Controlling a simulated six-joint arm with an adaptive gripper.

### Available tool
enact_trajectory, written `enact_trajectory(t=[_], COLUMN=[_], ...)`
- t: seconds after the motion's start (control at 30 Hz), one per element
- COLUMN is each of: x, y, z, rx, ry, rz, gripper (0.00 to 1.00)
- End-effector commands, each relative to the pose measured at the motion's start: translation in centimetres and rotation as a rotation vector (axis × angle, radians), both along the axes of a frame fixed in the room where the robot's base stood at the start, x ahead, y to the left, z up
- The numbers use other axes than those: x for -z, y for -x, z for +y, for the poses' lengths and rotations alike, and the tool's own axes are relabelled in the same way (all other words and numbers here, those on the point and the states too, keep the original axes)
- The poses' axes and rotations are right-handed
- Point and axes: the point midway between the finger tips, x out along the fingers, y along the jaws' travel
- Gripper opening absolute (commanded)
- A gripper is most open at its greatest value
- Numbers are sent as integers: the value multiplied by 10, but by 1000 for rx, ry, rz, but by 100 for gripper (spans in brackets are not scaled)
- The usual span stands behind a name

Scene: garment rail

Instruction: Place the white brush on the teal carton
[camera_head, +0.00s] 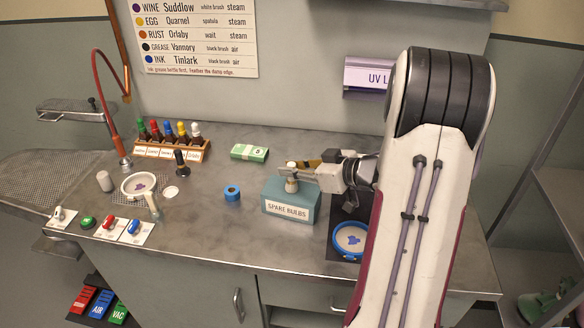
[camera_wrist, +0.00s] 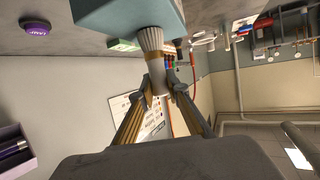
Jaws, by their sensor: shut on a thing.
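The teal carton (camera_head: 291,202), labelled SPARE BULBS, stands on the bench in the middle of the head view. Its teal side (camera_wrist: 125,14) shows at the top of the wrist view. The white brush (camera_head: 291,186) is upright over the carton's top, bristles down. In the wrist view the brush (camera_wrist: 154,42) has pale flared bristles and a tan band, and the bristles meet the carton's edge in the picture. I cannot tell whether they bear on it. My gripper (camera_head: 298,174) comes from the right and is shut on the brush's handle.
A bottle rack (camera_head: 171,150) is at the back left. The front bench strip is mostly clear.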

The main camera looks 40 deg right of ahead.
Motion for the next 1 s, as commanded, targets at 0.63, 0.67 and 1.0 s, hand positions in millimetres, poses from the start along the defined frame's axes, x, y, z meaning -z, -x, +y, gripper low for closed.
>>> enact_trajectory(t=[0.63,0.67,1.0], x=[1,1,-10], y=[0,0,21], z=[0,0,-8], rx=[0,0,4], ry=[0,0,1], rz=[0,0,0], gripper=[32,32,32])
